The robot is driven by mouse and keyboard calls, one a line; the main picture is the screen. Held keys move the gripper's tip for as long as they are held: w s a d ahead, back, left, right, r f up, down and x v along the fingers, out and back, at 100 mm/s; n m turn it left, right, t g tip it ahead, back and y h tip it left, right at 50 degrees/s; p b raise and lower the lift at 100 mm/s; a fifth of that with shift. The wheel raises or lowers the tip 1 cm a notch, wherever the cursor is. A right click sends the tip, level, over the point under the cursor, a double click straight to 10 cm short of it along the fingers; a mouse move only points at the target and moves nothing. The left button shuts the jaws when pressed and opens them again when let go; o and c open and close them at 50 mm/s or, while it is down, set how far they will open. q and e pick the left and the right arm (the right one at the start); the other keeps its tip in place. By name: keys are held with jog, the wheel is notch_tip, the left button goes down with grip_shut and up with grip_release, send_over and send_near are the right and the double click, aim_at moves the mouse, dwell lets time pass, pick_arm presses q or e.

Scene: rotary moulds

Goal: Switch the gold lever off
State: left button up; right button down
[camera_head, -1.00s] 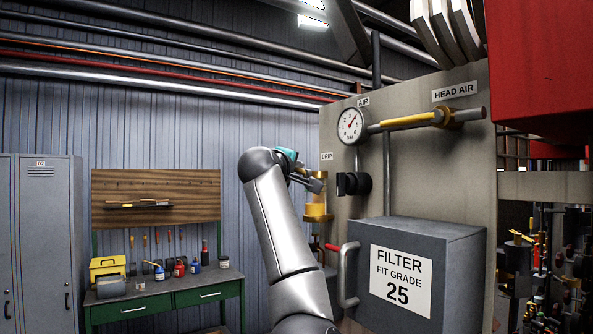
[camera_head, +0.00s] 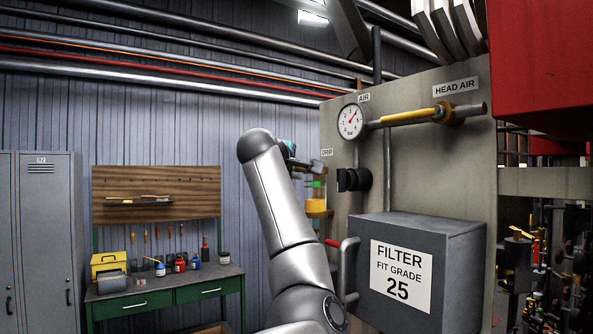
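The gold lever (camera_head: 408,117) is a yellow bar on the grey panel below the HEAD AIR label. It lies along its pipe, pointing left from a brass valve body (camera_head: 445,113) towards the dial. My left gripper (camera_head: 312,167) is at the panel's left edge, beside the drip cup (camera_head: 316,205), left of and lower than the lever and well apart from it. It is small and partly hidden by my arm, so its opening is unclear. My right gripper is not in view.
A round AIR gauge (camera_head: 350,121) and a black knob (camera_head: 353,180) sit between my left gripper and the lever. A grey FILTER box (camera_head: 460,260) with a handle (camera_head: 346,270) juts out below. A red housing (camera_head: 545,70) overhangs at upper right.

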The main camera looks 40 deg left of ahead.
pick_arm(q)
jog(key=o, duration=0.4)
jog(key=shift+s, duration=0.1)
jog(key=b+v, duration=0.6)
jog(key=v, duration=0.9)
jog(key=shift+d+r, duration=0.1)
jog(key=shift+r, duration=0.05)
